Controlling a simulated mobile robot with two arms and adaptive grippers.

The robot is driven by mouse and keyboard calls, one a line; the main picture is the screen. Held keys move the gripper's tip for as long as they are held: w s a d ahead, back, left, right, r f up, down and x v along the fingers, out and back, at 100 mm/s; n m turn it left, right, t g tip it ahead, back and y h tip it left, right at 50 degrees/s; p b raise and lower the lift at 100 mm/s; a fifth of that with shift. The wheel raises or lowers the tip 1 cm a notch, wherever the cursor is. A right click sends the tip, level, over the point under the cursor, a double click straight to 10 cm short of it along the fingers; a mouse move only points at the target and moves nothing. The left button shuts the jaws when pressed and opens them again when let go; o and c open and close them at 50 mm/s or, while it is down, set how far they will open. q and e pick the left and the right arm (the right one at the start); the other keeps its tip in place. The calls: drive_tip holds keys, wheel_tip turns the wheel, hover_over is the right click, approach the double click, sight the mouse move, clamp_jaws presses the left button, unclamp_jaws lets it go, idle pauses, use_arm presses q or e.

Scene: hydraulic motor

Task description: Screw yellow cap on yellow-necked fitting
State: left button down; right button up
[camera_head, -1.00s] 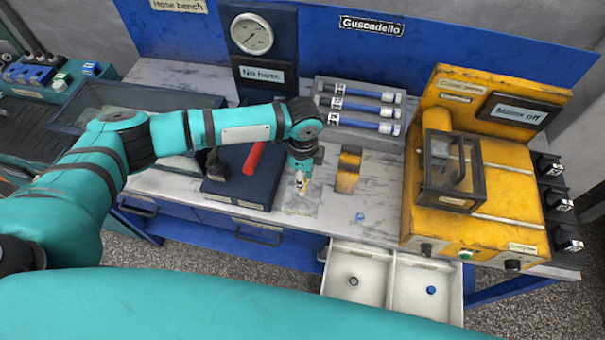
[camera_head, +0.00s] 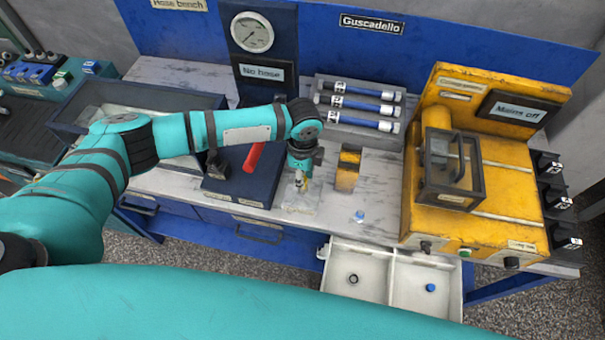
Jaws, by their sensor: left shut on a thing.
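My left gripper (camera_head: 299,182) points down over the front middle of the bench and is shut on a small yellow thing, likely the yellow cap, mostly hidden between the fingers. Below it is a pale, clear block or plate (camera_head: 300,203) on the bench top. A fitting under the gripper is too small and covered to make out, so I cannot tell whether the cap touches it. My right gripper is not in view.
A yellow block (camera_head: 347,170) and a small blue cap (camera_head: 359,216) are right of the gripper. A dark blue fixture with a red handle (camera_head: 254,157) is at left. A white two-part drawer (camera_head: 390,280) stands open in front. A yellow machine (camera_head: 480,190) fills the right.

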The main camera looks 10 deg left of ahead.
use_arm(q)
drive_tip(key=m, duration=0.4)
drive_tip(key=shift+s+f, duration=0.15)
drive_tip(key=shift+f, duration=0.05)
drive_tip(key=shift+m, duration=0.5)
drive_tip(key=m, duration=0.2)
drive_tip(key=shift+f+m, duration=0.1)
drive_tip(key=shift+m, duration=0.3)
drive_tip(key=m, duration=0.2)
drive_tip(key=shift+s+f+m, duration=0.1)
drive_tip(key=shift+m, duration=0.3)
drive_tip(key=m, duration=0.3)
drive_tip(key=shift+m, duration=1.4)
